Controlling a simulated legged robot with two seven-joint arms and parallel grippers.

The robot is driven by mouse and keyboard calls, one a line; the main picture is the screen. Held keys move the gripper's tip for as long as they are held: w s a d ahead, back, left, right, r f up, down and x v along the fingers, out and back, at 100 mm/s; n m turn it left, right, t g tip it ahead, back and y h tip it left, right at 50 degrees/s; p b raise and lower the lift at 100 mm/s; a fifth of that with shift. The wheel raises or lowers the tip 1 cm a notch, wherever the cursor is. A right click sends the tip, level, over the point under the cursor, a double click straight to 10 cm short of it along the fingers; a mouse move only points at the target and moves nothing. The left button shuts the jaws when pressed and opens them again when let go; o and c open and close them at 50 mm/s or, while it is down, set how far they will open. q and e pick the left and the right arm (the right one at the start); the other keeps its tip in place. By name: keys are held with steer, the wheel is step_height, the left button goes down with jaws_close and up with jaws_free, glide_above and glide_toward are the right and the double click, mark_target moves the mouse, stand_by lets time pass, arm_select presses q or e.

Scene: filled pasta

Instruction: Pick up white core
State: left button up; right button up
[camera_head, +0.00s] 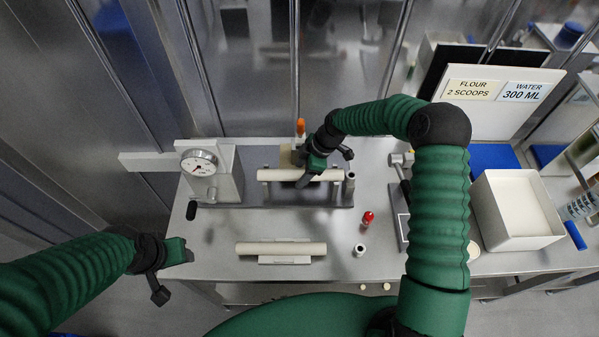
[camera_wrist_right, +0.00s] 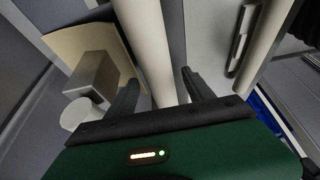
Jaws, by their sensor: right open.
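A long white roller-like cylinder (camera_head: 275,175) lies across the metal fixture at the back of the table. My right gripper (camera_head: 304,180) is above its right half. In the right wrist view my right gripper (camera_wrist_right: 159,79) is open, with the white cylinder (camera_wrist_right: 150,40) passing between its fingers; I cannot tell if they touch it. A second cream cylinder (camera_head: 281,248) lies on a small stand at the front. A small white cylinder (camera_head: 360,250) stands right of it. I cannot tell which is the white core. My left gripper (camera_head: 177,271) is at the table's left front edge, apart from these.
A dial gauge unit (camera_head: 200,163) stands at the left. A red object (camera_head: 367,218) is near the table's middle right. A white bin (camera_head: 515,238) and a sign board (camera_head: 490,100) stand at the right. The table between fixture and front stand is mostly clear.

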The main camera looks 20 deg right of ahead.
steer(key=shift+d, duration=0.3)
steer(key=c, duration=0.5)
steer(key=shift+a, duration=0.2)
jaws_close()
